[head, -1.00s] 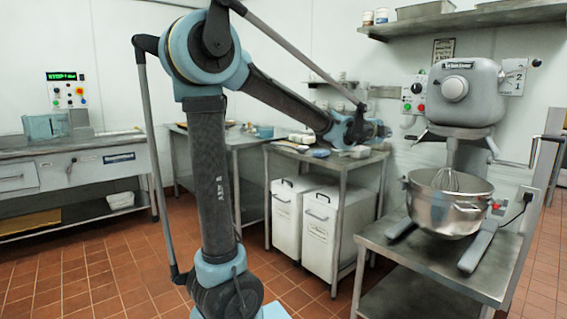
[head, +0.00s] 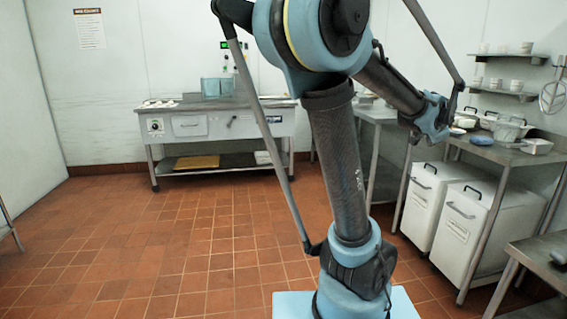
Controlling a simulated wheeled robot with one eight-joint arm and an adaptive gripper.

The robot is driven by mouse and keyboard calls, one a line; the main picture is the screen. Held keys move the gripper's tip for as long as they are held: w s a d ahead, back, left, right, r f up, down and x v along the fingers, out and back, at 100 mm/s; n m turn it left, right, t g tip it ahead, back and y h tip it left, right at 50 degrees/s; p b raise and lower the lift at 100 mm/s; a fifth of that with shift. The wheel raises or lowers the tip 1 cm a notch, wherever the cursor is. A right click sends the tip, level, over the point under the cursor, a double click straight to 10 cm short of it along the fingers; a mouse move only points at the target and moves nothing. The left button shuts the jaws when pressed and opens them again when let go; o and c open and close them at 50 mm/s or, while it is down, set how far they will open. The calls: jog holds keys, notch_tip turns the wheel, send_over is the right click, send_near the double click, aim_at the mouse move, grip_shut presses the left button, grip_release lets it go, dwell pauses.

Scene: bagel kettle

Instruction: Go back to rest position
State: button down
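My arm stands in the middle of the head view, with its lower link upright and its forearm sloping down to the right. No held object can be made out.
A steel counter (head: 222,125) with a glass box (head: 217,88) stands along the back wall. Two white bins (head: 465,225) stand under the right worktable. A table edge (head: 545,258) is near at lower right. The tiled floor (head: 150,240) at left is clear.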

jog(key=s+a+f+n+g+y, duration=0.1)
jog(key=a+f+n+y, duration=0.2)
jog(key=a, duration=0.6)
jog(key=s+a+f+n+g+y, duration=0.1)
jog(key=s+a+f+n, duration=0.2)
jog(key=a, duration=0.5)
jog(key=a+f+n+y, duration=0.1)
jog(key=a+f+n, duration=0.3)
jog(key=a, duration=0.5)
jog(key=s+a+f+n+g, duration=0.2)
jog(key=s+a+f+n, duration=0.2)
jog(key=s, duration=0.4)
jog(key=s+a+f+n+g+y, duration=0.1)
jog(key=s+a+f+n+g, duration=0.1)
jog(key=s+a+f+n, duration=0.2)
jog(key=s+a+f, duration=0.3)
jog(key=s+f, duration=0.1)
jog(key=shift+a+f+g+y, duration=0.15)
jog(key=shift+a+g+y, duration=0.15)
jog(key=shift+g, duration=0.1)
jog(key=shift+d, duration=0.1)
